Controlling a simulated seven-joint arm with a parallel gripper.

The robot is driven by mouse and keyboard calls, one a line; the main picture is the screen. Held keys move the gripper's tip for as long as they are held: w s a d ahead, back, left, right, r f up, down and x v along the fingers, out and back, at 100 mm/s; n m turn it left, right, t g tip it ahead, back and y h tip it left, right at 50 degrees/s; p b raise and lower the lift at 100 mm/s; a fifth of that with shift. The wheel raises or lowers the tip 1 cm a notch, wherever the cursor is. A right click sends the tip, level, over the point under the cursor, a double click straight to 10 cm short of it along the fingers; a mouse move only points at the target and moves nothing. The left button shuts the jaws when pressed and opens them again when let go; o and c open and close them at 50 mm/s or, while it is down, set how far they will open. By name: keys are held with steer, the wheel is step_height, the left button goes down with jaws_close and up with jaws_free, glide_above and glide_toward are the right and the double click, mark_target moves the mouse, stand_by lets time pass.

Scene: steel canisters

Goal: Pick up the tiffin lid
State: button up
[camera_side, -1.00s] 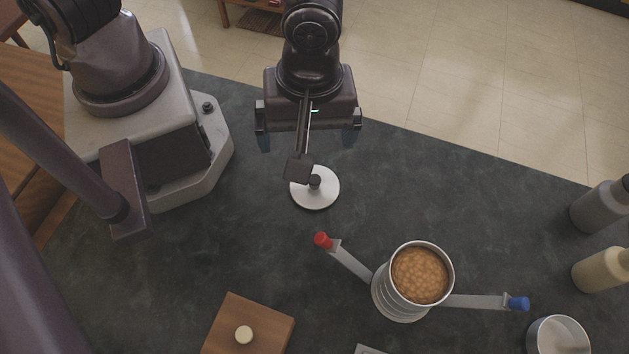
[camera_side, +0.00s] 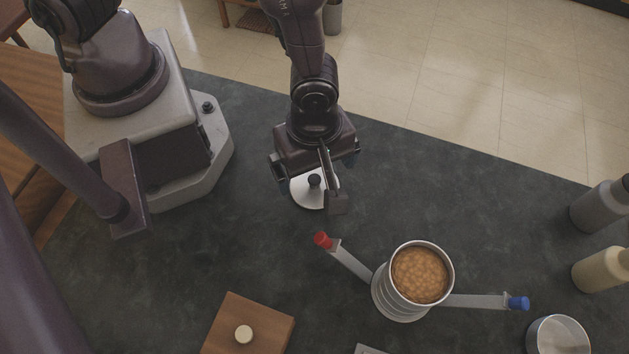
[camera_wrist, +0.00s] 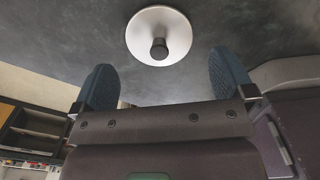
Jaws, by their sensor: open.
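The tiffin lid (camera_side: 301,193) is a round, pale metal disc with a dark knob on top. It lies flat on the dark counter, partly covered by my gripper in the side view. In the wrist view the whole lid (camera_wrist: 140,40) shows ahead of the fingers, its knob pointing toward them. My gripper (camera_side: 318,176) is above the lid. Its two blue fingers (camera_wrist: 165,80) are spread wide with nothing between them, and the knob lies beyond the tips. I cannot tell the exact height of the fingers over the lid.
A steel canister (camera_side: 398,300) of brown food has two arms with red (camera_side: 322,240) and blue (camera_side: 518,303) ends. A wooden box (camera_side: 262,325) stands at the front. An open metal cup (camera_side: 558,338) and bottles (camera_side: 600,207) are at right.

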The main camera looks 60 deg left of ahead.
mark_target(315, 179)
steer(key=shift+w+a+f, duration=0.1)
steer(key=shift+f, duration=2.2)
steer(key=c, duration=0.7)
steer(key=shift+r, duration=0.1)
step_height(315, 179, up, 9)
steer(key=shift+r, duration=0.1)
steer(key=shift+w+d+r, duration=0.1)
steer(key=shift+d+r, duration=0.1)
steer(key=w+d+r+m, duration=0.25)
steer(key=d+m, duration=0.35)
steer(key=d, duration=0.4)
steer(key=w+d+r+m, duration=0.2)
steer(key=d+r+m, duration=0.3)
steer(key=d, duration=0.5)
steer(key=shift+m, duration=0.5)
steer(key=shift+f, duration=3.15)
